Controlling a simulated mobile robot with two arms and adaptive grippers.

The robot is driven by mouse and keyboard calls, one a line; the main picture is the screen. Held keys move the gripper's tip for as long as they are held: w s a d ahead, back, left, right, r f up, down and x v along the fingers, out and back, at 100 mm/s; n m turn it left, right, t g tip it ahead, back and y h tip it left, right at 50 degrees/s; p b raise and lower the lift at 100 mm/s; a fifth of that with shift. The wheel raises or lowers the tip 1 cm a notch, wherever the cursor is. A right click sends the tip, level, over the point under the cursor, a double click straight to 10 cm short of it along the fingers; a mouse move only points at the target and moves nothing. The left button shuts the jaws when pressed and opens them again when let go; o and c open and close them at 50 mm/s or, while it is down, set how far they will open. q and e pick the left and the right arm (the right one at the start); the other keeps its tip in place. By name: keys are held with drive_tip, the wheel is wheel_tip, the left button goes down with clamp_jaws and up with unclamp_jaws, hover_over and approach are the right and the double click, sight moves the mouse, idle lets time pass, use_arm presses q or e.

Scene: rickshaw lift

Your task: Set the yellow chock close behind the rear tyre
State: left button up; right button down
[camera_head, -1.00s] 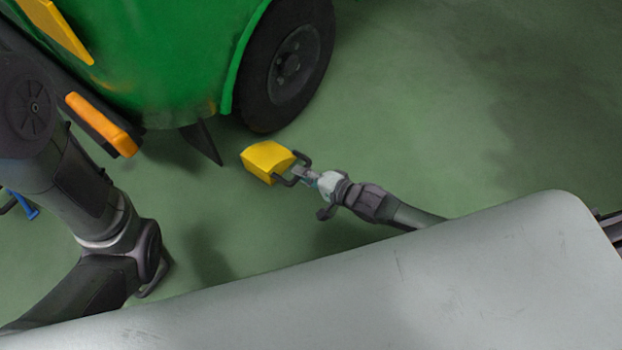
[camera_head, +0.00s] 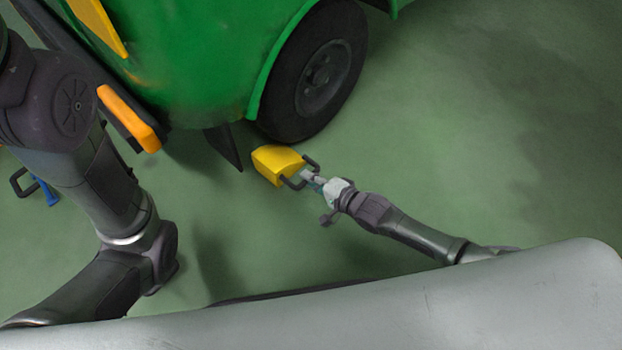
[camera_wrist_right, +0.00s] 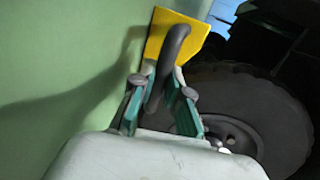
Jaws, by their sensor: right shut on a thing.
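The yellow chock (camera_head: 275,166) is just below the lower edge of the rear tyre (camera_head: 283,112) in the head view, with a narrow strip of floor between them in the picture. My right gripper (camera_head: 307,179) is shut on the chock's dark handle. In the right wrist view, its two fingers (camera_wrist_right: 163,98) flank the handle. The chock (camera_wrist_right: 198,38) also shows there, beyond the fingers, with the dark tyre (camera_wrist_right: 278,110) to the right. I cannot tell whether the chock touches the floor. My left arm shows at the left, but its gripper is out of view.
The green rickshaw body (camera_head: 190,60) is above, with a dark flap (camera_head: 224,147) hanging left of the chock. An orange-ended bar (camera_head: 130,120) sticks out nearby. A blue object (camera_head: 46,192) with a dark handle is at far left. Floor right of the tyre is clear.

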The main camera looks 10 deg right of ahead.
sight(319, 171)
drive_tip(key=shift+w+d+f+b, duration=0.1)
drive_tip(key=shift+w+d+b, duration=0.3)
drive_tip(key=shift+w+d, duration=0.3)
drive_tip(key=shift+w+d+b, duration=0.35)
drive_tip(key=shift+w+d, duration=0.1)
drive_tip(key=shift+d, duration=0.35)
drive_tip(key=c, duration=1.1)
unclamp_jaws()
drive_tip(key=shift+o, duration=0.7)
drive_tip(key=shift+s+d+r+p, duration=0.15)
drive_tip(key=shift+s+r+p, duration=0.05)
drive_tip(key=shift+p, duration=0.15)
drive_tip(key=shift+p+v, duration=0.95)
drive_tip(key=shift+v, duration=0.25)
drive_tip(key=shift+p+v, duration=1.85)
drive_tip(key=shift+v, duration=0.9)
